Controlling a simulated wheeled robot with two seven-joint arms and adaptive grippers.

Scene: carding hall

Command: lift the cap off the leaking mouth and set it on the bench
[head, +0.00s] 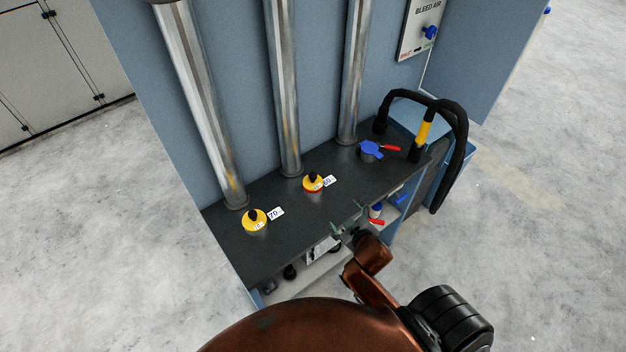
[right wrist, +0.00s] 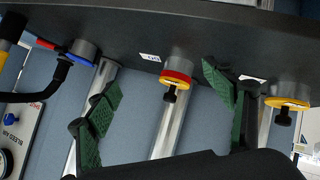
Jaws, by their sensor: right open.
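Two yellow caps with black knobs stand on the dark bench top (head: 285,240): a left one (head: 255,219) by the 70 label and a middle one (head: 313,181) with a red band under it. In the right wrist view, the middle cap (right wrist: 177,80) appears between the spread green fingers, and the left cap (right wrist: 288,103) is at the right. A blue fitting (head: 371,150) with a red lever sits at the bench's right. I cannot see which mouth leaks. My right gripper (head: 347,217) is open and empty at the bench's front edge, apart from the caps. My left gripper is out of view.
Three metal pipes (head: 283,90) rise behind the fittings along the blue panel. A black hose (head: 462,140) with a yellow band loops at the right end. A shelf (head: 310,272) with small items lies below the bench. The bench front between the caps is clear.

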